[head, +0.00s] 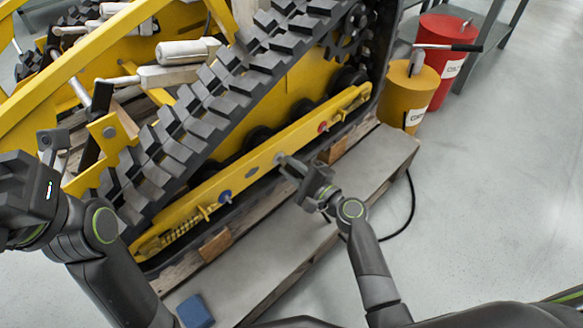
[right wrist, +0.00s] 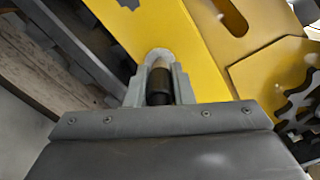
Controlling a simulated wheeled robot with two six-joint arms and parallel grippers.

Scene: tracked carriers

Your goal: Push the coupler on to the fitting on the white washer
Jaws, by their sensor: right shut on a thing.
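My right gripper (head: 287,163) is at the yellow side beam (head: 183,220) of the tracked carrier. In the right wrist view its two fingers (right wrist: 158,90) are shut on a dark cylindrical coupler (right wrist: 158,86). The coupler's far end points at a pale round washer (right wrist: 159,54) on the beam. The fitting is mostly hidden behind the coupler, and I cannot tell whether the two touch. On the beam, a blue washer (head: 224,197) sits to the lower left and a red washer (head: 323,127) to the upper right. My left gripper (head: 22,180) is at the left edge; its jaws are unclear.
A black hose (head: 412,200) loops across the floor at the right. The carrier stands on a grey and wooden platform (head: 370,160). A blue block (head: 195,312) lies at its front. Yellow (head: 405,88) and red (head: 440,50) cans stand at the upper right.

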